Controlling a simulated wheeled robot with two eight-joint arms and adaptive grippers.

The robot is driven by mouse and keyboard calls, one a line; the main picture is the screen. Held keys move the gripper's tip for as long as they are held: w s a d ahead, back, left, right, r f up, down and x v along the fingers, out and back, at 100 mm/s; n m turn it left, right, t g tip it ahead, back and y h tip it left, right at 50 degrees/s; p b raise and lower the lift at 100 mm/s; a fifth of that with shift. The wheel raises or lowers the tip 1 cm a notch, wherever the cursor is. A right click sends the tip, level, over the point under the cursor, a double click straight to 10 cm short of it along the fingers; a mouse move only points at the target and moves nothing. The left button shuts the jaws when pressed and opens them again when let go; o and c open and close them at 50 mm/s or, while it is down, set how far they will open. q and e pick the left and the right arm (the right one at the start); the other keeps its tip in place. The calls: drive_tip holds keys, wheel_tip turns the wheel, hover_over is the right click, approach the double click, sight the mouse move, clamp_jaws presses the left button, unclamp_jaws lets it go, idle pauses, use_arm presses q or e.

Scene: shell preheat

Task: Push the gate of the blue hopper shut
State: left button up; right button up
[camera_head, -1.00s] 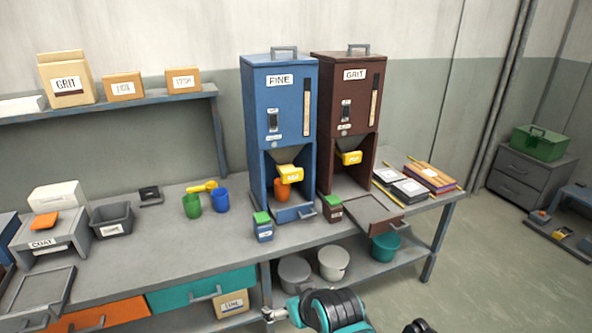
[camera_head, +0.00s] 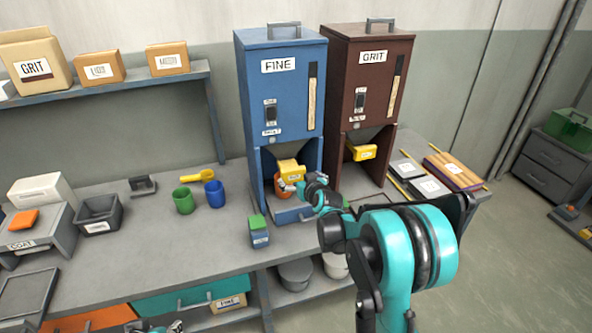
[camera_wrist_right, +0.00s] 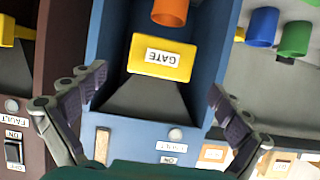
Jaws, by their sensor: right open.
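The blue hopper (camera_head: 280,85), labelled FINE, stands on the bench with its yellow gate (camera_head: 289,171) at the funnel mouth. The gate also shows in the right wrist view (camera_wrist_right: 160,57), its GATE label upside down. My right gripper (camera_head: 288,186) is in the hopper's lower bay close to the gate, partly hiding it. In the wrist view its open fingers (camera_wrist_right: 158,92) spread either side of the funnel, with nothing between them; contact cannot be told. An orange cup (camera_wrist_right: 177,11) sits below the gate. A teal and grey sliver at the bottom edge may be my left gripper.
The brown GRIT hopper (camera_head: 368,75) with its own yellow gate (camera_head: 362,152) stands close on the right. A small green-topped box (camera_head: 258,232) stands before the blue hopper. Green (camera_head: 183,201) and blue (camera_head: 214,194) cups are left of it. The bench front is mostly clear.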

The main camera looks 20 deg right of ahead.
sight(294, 175)
drive_tip(key=b+x, duration=0.1)
drive_tip(key=x, duration=0.4)
drive_tip(key=shift+w+f+b, duration=0.25)
drive_tip(key=shift+b, duration=0.05)
drive_tip(key=shift+w+a+f, duration=0.15)
drive_tip(key=shift+w, duration=0.4)
drive_tip(key=c, duration=1.7)
drive_tip(key=w, duration=0.4)
drive_tip(key=shift+w, duration=0.35)
